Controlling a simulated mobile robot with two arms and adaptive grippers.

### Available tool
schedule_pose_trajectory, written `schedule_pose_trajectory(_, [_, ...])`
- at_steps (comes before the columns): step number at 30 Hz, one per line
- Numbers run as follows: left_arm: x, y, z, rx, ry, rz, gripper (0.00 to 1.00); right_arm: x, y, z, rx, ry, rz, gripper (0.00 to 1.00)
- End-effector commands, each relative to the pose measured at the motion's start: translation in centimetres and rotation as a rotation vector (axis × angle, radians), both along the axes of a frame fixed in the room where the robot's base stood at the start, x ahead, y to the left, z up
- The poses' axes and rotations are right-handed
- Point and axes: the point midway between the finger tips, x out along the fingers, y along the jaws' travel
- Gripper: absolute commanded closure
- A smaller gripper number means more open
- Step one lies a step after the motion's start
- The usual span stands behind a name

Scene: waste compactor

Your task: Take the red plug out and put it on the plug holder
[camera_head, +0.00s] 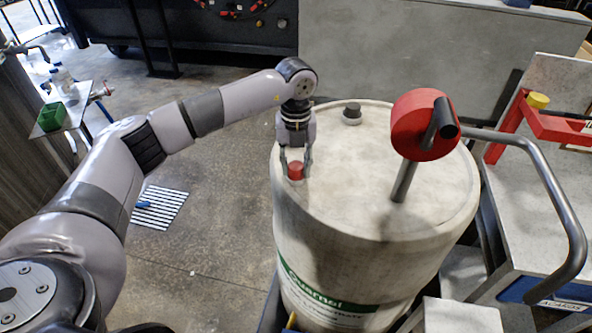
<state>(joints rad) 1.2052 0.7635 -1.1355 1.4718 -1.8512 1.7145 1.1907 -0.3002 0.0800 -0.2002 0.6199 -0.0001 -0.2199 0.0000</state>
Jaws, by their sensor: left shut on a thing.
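The red plug (295,171) is at the left edge of the top of a large pale drum (345,215). My left gripper (296,166) points down from above, its fingers on either side of the plug and shut on it. The plug sits at the drum top; I cannot tell whether it is still seated in its hole. A red bracket (545,124) with a yellow cap (538,100) stands on the grey bench at the right and looks like the plug holder. My right gripper is not in view.
A red round part (424,124) on a grey pipe rises from the drum's right side, between the plug and the bracket. A dark cap (352,113) stands at the drum's back. A bent grey handle (560,200) curves in front of the bench (535,215). Floor left of the drum is mostly clear.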

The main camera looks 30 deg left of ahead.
Motion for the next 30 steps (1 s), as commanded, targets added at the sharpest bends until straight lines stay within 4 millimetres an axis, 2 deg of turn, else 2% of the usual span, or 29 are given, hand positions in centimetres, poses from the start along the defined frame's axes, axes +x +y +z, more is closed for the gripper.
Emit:
schedule_pose_trajectory(5, [0.0,0.0,0.0,0.0,0.0,0.023,0.98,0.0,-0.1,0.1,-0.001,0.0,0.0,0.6])
schedule_pose_trajectory(15, [0.0,0.0,0.1,0.0,0.0,0.421,0.98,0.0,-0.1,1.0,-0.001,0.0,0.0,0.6])
schedule_pose_trajectory(23, [0.0,0.0,0.0,0.0,0.0,0.449,0.98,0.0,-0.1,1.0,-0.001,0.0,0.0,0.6])
schedule_pose_trajectory(24, [0.0,0.0,0.0,0.0,0.0,0.449,0.67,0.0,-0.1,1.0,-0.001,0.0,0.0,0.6])
schedule_pose_trajectory(30, [0.0,0.0,0.0,0.0,0.0,0.447,0.54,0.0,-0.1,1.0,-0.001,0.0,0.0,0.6])
